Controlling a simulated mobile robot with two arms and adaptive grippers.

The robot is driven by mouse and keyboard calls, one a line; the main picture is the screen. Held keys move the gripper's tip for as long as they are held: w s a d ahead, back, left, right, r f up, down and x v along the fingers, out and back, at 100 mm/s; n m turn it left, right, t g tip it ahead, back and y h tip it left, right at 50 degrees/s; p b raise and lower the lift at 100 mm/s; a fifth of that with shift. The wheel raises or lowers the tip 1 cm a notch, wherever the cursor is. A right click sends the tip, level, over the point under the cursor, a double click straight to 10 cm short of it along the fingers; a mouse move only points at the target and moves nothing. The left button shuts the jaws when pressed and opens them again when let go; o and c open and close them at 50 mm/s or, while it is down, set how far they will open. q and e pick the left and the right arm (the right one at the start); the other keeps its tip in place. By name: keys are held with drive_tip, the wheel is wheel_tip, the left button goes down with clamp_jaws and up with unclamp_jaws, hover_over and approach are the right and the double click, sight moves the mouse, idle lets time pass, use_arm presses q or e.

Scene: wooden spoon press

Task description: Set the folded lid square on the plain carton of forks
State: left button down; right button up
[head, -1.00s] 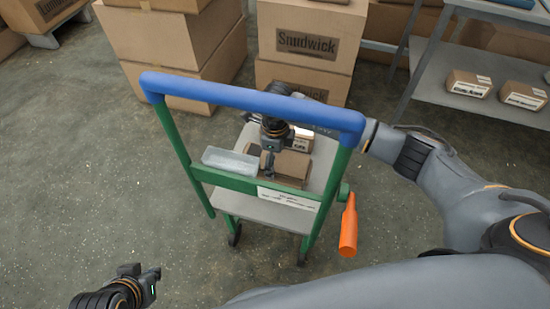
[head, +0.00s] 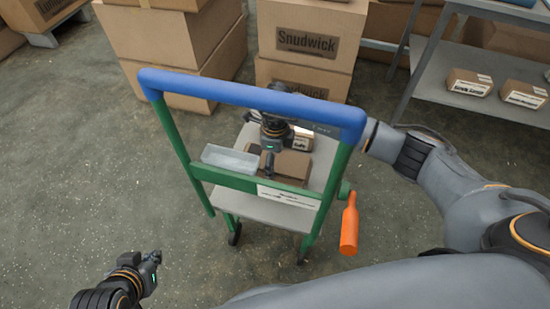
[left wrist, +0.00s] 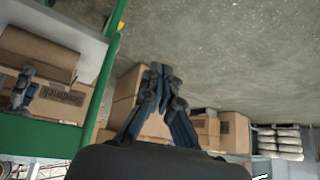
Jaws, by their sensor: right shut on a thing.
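The plain brown carton (head: 291,168) lies on the grey deck of a green-framed cart, seen through the frame in the head view. My right gripper (head: 268,172) points down at the carton's left part, shut on what seems to be the folded brown lid. The lid cannot be told clearly from the carton, and the cart's green bar hides part of this spot. My left gripper (head: 155,258) is low at the left, away from the cart and empty. In the left wrist view its fingers (left wrist: 162,72) come together at the tips.
The cart's blue handle (head: 250,98) stands in front of my right arm. A clear tray (head: 229,158) and a small labelled box (head: 303,140) share the deck. An orange bottle-shaped thing (head: 349,228) hangs at the right post. Large Snudwick boxes (head: 308,45) stand behind; floor at left is clear.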

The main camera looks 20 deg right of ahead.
sight(276, 160)
drive_tip(key=o, duration=0.9)
use_arm(q)
drive_tip(key=shift+s, duration=0.1)
use_arm(e)
wheel_tip(276, 160, up, 3)
drive_tip(key=shift+w+r+p, duration=0.1)
drive_tip(key=shift+p, duration=0.7)
use_arm(q)
drive_tip(key=s+a+g+p, duration=0.1)
drive_tip(key=s+a+g, duration=0.1)
drive_tip(key=s, duration=0.3)
drive_tip(key=shift+s+f+g+y+p, duration=0.15)
drive_tip(key=shift+s+g+y+p, duration=0.25)
drive_tip(key=shift+g, duration=0.3)
use_arm(e)
wheel_tip(276, 160, up, 10)
use_arm(q)
drive_tip(key=shift+w+d, duration=0.1)
drive_tip(key=shift+d, duration=0.1)
use_arm(e)
drive_tip(key=shift+d, duration=0.1)
